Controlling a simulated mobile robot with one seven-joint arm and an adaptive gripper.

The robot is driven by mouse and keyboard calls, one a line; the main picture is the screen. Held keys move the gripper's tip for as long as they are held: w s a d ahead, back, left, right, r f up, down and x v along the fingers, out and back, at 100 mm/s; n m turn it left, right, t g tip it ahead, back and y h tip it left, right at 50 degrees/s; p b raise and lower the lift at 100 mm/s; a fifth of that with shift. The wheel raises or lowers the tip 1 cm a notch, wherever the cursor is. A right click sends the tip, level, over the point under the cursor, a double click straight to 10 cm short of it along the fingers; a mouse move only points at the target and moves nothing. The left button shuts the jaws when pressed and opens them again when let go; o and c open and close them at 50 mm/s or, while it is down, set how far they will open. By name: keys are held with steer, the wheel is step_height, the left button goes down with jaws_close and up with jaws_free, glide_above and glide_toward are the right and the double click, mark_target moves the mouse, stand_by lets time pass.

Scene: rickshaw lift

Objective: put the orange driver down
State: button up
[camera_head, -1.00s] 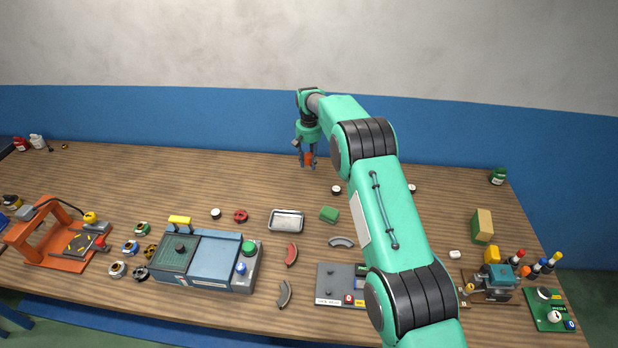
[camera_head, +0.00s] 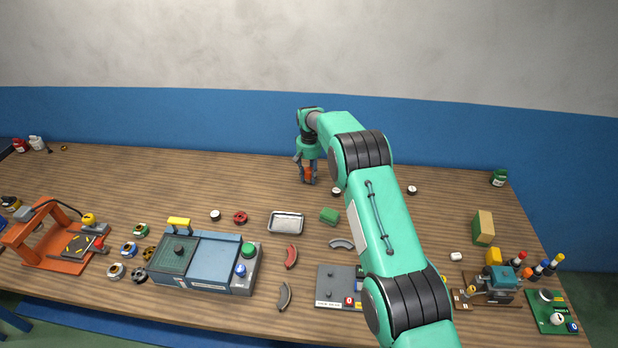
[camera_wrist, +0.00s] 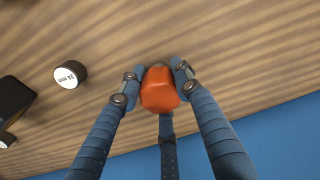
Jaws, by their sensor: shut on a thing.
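The orange driver (camera_wrist: 160,90) is between the fingers of my gripper (camera_wrist: 157,82) in the wrist view, its orange end facing the camera. My gripper is shut on it. In the head view my gripper (camera_head: 308,180) points down over the back middle of the wooden bench, and the orange driver (camera_head: 308,172) shows as a small orange patch between the fingers. The driver's lower part is hidden, and I cannot tell whether it touches the bench.
A white-topped round cap (camera_wrist: 70,74) lies beside my gripper. The bench (camera_head: 180,180) is clear to the left. The blue wall (camera_head: 230,125) is close behind.

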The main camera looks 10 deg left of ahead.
mark_target(309, 169)
steer(key=shift+f, duration=0.35)
steer(key=shift+f, duration=0.1)
steer(key=o, duration=1.3)
steer(key=shift+c, duration=0.2)
step_height(309, 169, up, 12)
steer(key=shift+r+p, duration=0.1)
steer(key=shift+p, duration=0.6)
